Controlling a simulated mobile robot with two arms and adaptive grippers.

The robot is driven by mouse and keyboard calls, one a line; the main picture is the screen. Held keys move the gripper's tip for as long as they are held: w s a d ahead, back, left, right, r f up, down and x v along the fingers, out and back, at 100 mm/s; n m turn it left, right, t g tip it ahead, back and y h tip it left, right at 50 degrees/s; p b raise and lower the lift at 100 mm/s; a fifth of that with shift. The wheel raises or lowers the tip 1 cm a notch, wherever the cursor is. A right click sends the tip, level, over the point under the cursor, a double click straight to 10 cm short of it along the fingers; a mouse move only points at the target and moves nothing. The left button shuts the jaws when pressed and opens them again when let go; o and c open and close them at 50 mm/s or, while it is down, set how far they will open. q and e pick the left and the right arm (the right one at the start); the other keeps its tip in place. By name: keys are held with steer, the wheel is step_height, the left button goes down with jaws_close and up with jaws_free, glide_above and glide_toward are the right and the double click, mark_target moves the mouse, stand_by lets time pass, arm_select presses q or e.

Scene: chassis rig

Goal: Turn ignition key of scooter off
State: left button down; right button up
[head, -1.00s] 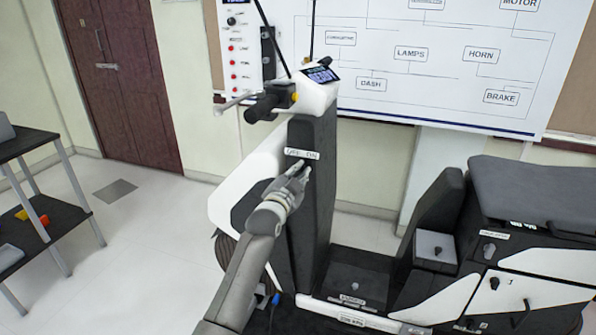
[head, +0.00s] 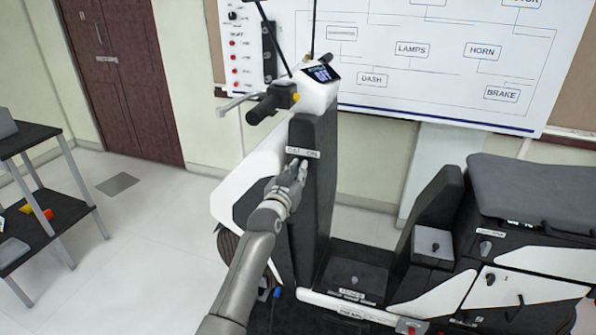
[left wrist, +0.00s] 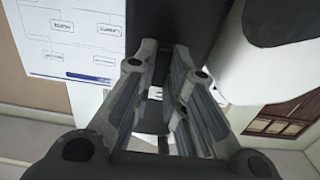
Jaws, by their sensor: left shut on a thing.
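The scooter's front column (head: 320,195) stands upright in the middle of the head view. Its dash display (head: 322,74) appears to read OFF. A white OFF / ON label (head: 302,152) sits on the column. My left gripper (head: 300,166) is just below this label, shut on the ignition key at the column's face. The key itself is hidden by the fingers, so its angle cannot be seen. In the left wrist view the fingers of my left gripper (left wrist: 164,58) reach toward the dark column (left wrist: 168,20). My right gripper is in neither view.
The handlebar grip (head: 268,104) and brake lever stick out left, above my gripper. The scooter's seat (head: 530,190) and labelled side panels lie to the right. A dark shelf (head: 40,238) with small coloured things stands at far left. Open floor lies between shelf and scooter.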

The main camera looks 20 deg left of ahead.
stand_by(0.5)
arm_select(q)
steer(key=c, duration=1.5)
jaws_free()
steer(key=shift+s, duration=0.1)
steer(key=s, duration=1.1)
steer(key=shift+s+a, duration=0.2)
steer(key=shift+s, duration=0.2)
steer(key=shift+f, duration=0.1)
